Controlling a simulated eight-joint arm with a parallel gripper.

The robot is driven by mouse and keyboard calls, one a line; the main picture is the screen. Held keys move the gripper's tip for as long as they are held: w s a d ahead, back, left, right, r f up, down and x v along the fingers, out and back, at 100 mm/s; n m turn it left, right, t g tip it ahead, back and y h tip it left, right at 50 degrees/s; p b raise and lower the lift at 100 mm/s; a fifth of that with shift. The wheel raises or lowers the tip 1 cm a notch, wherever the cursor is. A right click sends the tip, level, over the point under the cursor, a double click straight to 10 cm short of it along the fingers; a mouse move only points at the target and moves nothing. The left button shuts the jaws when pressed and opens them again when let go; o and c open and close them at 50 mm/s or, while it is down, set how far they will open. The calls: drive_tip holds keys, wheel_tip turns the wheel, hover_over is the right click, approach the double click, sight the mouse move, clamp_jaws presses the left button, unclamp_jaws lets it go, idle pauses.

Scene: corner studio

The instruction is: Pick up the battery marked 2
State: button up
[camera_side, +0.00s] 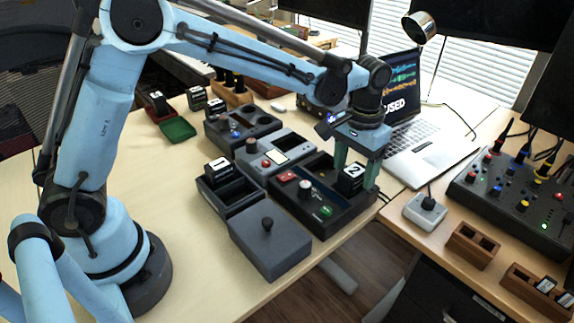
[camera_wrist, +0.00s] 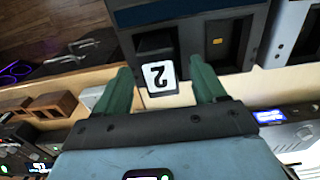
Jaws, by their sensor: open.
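The battery marked 2 (camera_side: 351,178) is a black block with a white label. It sits at the right end of a dark device (camera_side: 330,224) that has a red button, a pale knob and a green button. My gripper (camera_side: 356,172) is open and low over that end, pointing down, its green fingers to either side of the battery. In the wrist view the battery (camera_wrist: 158,76) shows between the fingertips (camera_wrist: 163,80), nearer the left finger, with a gap on the right. I see no grip on it. How deep it sits is hidden.
A battery marked 1 (camera_side: 218,168) stands in a black tray (camera_side: 234,198). A grey lidded box (camera_side: 270,245) is in front. Other devices (camera_side: 238,127) stand behind.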

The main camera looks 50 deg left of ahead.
drive_tip(key=shift+f, duration=0.6)
drive_tip(key=c, duration=1.3)
